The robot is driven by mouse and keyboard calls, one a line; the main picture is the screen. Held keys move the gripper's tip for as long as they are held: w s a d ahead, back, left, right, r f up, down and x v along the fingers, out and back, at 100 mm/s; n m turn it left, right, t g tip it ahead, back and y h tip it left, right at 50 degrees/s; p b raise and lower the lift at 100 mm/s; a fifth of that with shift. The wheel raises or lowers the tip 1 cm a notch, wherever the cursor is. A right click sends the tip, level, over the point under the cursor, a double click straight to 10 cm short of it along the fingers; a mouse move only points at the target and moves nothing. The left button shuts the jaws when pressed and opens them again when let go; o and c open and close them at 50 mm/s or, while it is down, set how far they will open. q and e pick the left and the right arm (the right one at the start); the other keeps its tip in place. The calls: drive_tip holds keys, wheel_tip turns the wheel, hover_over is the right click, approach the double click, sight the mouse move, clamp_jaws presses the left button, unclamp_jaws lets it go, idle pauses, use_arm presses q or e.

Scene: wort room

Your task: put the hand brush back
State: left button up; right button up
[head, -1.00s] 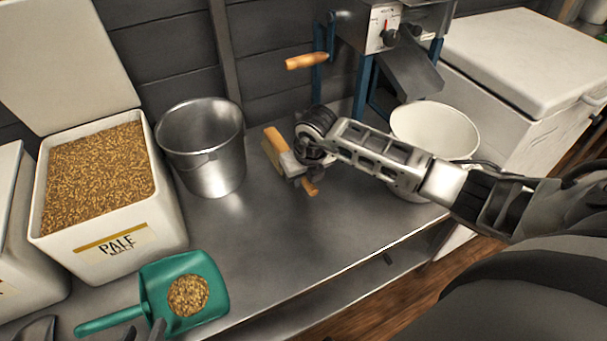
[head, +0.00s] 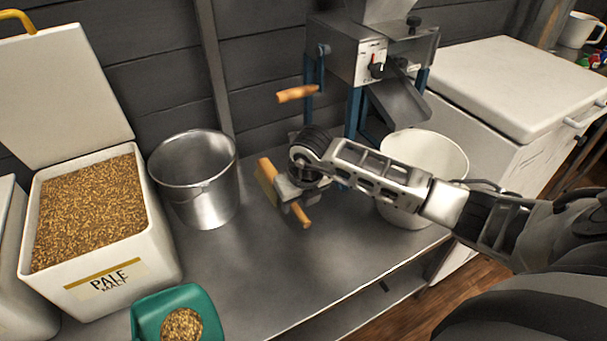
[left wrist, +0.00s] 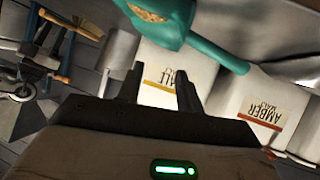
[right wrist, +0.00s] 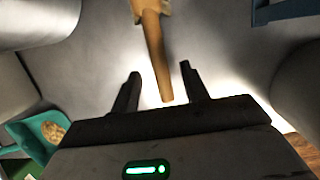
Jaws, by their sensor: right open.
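The hand brush (head: 265,173) lies on the steel bench in the head view, its wooden handle (head: 301,215) pointing toward the front. My right gripper (head: 291,190) is over its middle and hides part of it. In the right wrist view, the wooden handle (right wrist: 152,45) reaches down between the two parted fingers of the right gripper (right wrist: 157,80), with a gap on each side. My left gripper (left wrist: 157,88) is open and empty in the left wrist view, and is out of the head view.
A steel bucket (head: 198,195) stands left of the brush. The grain mill (head: 365,65) with its wooden crank handle is behind, and a white bowl (head: 440,155) is right, partly behind my arm. A pale malt bin (head: 120,265) and green scoop (head: 188,297) are at left. Bench front is clear.

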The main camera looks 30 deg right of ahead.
drive_tip(key=p+v, duration=0.2)
drive_tip(key=v, duration=0.9)
drive_tip(key=s+a+r+n+g+y+p, duration=0.1)
drive_tip(key=s+a+y, duration=0.35)
drive_tip(key=a, duration=0.45)
drive_tip(key=s+a+r+n+g+y+p, duration=0.1)
drive_tip(key=s+a+y, duration=0.2)
drive_tip(key=a+y, duration=0.35)
drive_tip(key=s+a+r+m+t+y+p, duration=0.1)
drive_tip(key=a+r+m+t+y+p, duration=0.2)
drive_tip(key=a+r+m+t+y, duration=0.65)
drive_tip(key=w+d+m+t+h+p, duration=0.25)
drive_tip(key=d+m+t+h, duration=0.45)
drive_tip(key=d+m+h, duration=0.7)
use_arm(q)
drive_tip(key=shift+g+y, duration=0.3)
drive_tip(key=r, duration=0.2)
drive_tip(key=a+r+p, duration=0.1)
drive_tip(key=r, duration=0.2)
drive_tip(key=shift+s+r, duration=0.15)
drive_tip(key=shift+r, duration=0.15)
use_arm(e)
drive_tip(key=s+a+f+m+g+h, duration=0.1)
drive_tip(key=s+f+m+g+h, duration=0.2)
drive_tip(key=s+f+m+g, duration=0.4)
wheel_tip(320, 180, down, 7)
drive_tip(key=s+m, duration=0.2)
drive_tip(key=m, duration=0.2)
drive_tip(key=shift+a+m, duration=0.25)
drive_tip(key=shift+m, duration=0.1)
